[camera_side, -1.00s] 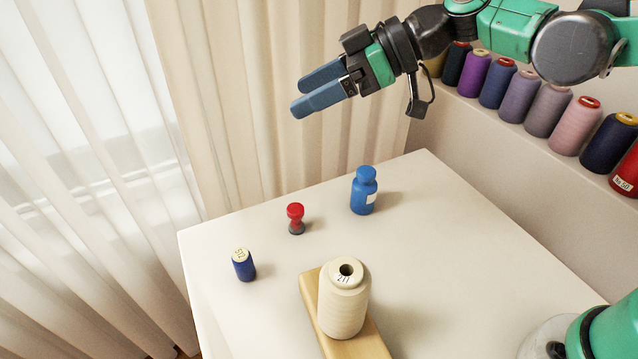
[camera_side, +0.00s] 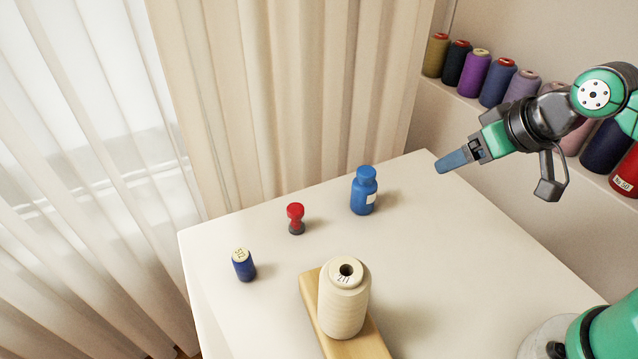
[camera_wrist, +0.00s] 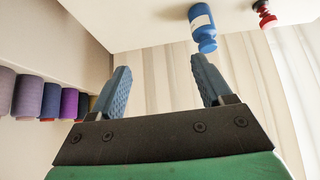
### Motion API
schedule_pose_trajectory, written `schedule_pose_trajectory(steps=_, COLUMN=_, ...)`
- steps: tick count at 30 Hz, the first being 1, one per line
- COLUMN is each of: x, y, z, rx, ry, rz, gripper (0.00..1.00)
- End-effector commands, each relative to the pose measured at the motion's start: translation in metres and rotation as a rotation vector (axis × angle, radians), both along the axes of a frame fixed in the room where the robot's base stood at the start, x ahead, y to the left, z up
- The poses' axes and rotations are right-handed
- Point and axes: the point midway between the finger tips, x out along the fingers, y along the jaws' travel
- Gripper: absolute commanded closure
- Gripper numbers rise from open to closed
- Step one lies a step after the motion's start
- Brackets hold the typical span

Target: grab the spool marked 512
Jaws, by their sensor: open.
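A small dark blue spool (camera_side: 243,265) with a pale marked top stands upright at the left of the table. A larger cream cone of thread (camera_side: 343,305) stands on a wooden block (camera_side: 312,292), with a mark on its top. My gripper (camera_side: 439,167) is open and empty in the air over the table's far right edge, well away from both spools. The wrist view shows the two blue fingers (camera_wrist: 161,70) apart with nothing between them; neither spool shows there.
A blue bottle (camera_side: 364,192) and a red stamp-like object (camera_side: 295,218) stand towards the back of the table; the wrist view also shows the bottle (camera_wrist: 203,30) and the red object (camera_wrist: 266,14). Thread cones line a shelf (camera_side: 455,97) behind. The table's right side is clear.

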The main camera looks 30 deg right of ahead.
Motion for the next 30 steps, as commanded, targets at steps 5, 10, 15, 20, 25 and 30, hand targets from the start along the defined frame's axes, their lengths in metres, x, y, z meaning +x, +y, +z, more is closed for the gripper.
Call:
schedule_pose_trajectory(steps=5, x=0.0, y=0.0, z=0.0, rx=0.0, ry=0.0, rz=0.001, gripper=0.31)
schedule_pose_trajectory(steps=10, x=0.002, y=0.003, z=0.0, rx=0.022, ry=0.003, rz=-0.008, gripper=0.31)
schedule_pose_trajectory(steps=15, x=0.02, y=0.028, z=0.001, rx=0.226, ry=0.043, rz=-0.108, gripper=0.31)
schedule_pose_trajectory(steps=20, x=0.048, y=0.073, z=-0.004, rx=0.56, ry=0.163, rz=-0.283, gripper=0.31)
schedule_pose_trajectory(steps=25, x=0.072, y=0.126, z=-0.018, rx=0.886, ry=0.365, rz=-0.482, gripper=0.31)
schedule_pose_trajectory(steps=30, x=0.085, y=0.178, z=-0.041, rx=1.151, ry=0.637, rz=-0.688, gripper=0.31)
